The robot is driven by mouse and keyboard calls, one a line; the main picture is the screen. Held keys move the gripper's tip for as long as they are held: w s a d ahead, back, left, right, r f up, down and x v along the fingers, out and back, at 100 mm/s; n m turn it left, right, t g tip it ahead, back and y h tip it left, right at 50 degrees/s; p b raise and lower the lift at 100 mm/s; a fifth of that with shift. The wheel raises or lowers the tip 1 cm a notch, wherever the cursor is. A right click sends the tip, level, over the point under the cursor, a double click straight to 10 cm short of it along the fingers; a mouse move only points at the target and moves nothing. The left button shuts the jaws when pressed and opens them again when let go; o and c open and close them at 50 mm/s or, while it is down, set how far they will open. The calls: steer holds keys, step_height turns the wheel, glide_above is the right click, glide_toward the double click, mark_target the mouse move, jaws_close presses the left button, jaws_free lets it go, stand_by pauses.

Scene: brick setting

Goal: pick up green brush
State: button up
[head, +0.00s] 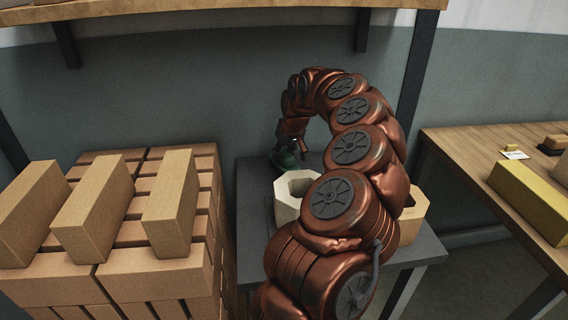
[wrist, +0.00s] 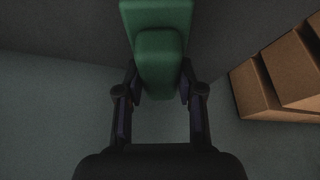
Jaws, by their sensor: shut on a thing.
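The green brush (wrist: 158,60) is between the two fingers of my gripper (wrist: 160,88) in the wrist view, and the fingers are shut on its sides. In the head view, my copper arm arches over the dark grey table, and the green brush (head: 287,158) shows small and dark at the arm's far end. My gripper (head: 290,150) is partly hidden there by the arm, and its fingers are hard to make out. Whether the brush touches the table cannot be told.
A dark grey table (head: 258,190) holds a pale hollow block (head: 288,203) and a tan block (head: 412,212), partly behind my arm. A stack of bricks (head: 140,255) stands at the left. A wooden bench (head: 480,150) with a yellow block (head: 532,200) is at the right.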

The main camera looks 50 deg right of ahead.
mark_target(284, 152)
jaws_close()
step_height(284, 152, up, 10)
steer(key=shift+p, duration=0.35)
